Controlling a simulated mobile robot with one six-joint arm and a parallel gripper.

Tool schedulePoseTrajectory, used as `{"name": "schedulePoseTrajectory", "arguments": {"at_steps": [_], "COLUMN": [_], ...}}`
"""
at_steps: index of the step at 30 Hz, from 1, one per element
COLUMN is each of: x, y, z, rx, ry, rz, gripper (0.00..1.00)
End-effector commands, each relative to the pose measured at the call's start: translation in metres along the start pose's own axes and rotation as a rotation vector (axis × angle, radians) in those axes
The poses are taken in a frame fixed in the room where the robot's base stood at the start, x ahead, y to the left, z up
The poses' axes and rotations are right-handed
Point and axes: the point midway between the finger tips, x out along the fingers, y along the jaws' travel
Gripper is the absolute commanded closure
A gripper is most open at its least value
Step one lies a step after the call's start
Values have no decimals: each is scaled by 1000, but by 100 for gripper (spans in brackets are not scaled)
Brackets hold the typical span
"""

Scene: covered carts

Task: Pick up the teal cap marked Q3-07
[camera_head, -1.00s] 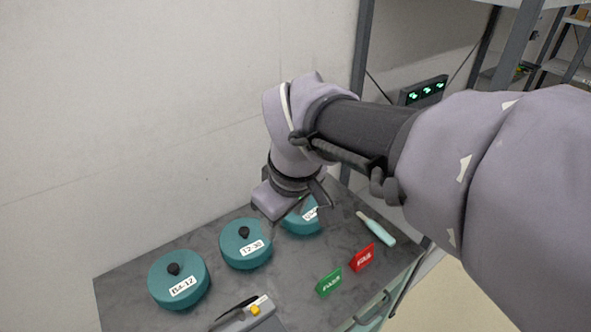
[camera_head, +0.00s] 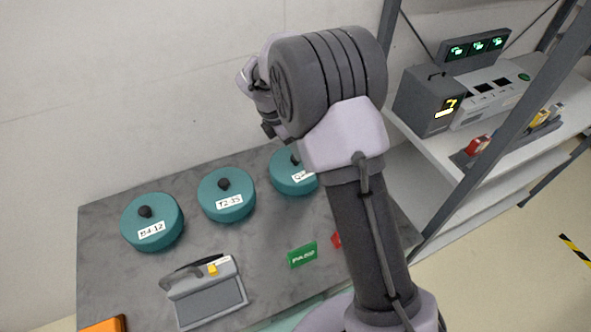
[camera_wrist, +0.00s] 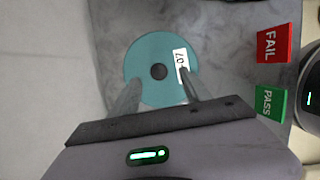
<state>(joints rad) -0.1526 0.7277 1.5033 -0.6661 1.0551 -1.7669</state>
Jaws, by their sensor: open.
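Three teal caps with black knobs stand in a row on the grey cart top. The right one (camera_head: 291,174) has a label starting with what looks like Q, partly hidden by my arm. The wrist view shows one teal cap (camera_wrist: 152,53) whose label ends in 07, the rest covered by a finger. My gripper (camera_wrist: 158,78) is open and empty, its fingers apart over the near part of that cap. I cannot tell the exact height between them.
A grey device (camera_head: 207,295) with a yellow button lies at the front. An orange object (camera_head: 103,324) is at the front left corner. A shelf with instruments (camera_head: 470,105) stands at right.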

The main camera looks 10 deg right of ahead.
Motion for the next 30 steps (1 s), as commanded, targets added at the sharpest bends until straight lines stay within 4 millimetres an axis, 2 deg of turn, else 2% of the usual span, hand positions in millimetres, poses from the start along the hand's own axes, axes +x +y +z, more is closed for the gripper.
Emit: {"name": "schedulePoseTrajectory", "arguments": {"at_steps": [4,9,15,17,24,30], "x": [18,52,52,52,52,52], "y": [1,3,3,3,3,3], "z": [-3,-7,-5,-5,-6,-6], "rx": [1,2,2,2,2,2], "ry": [0,1,1,1,1,1], "rz": [0,-1,1,1,1,0], "gripper": [45,45,45,53,100,100]}}
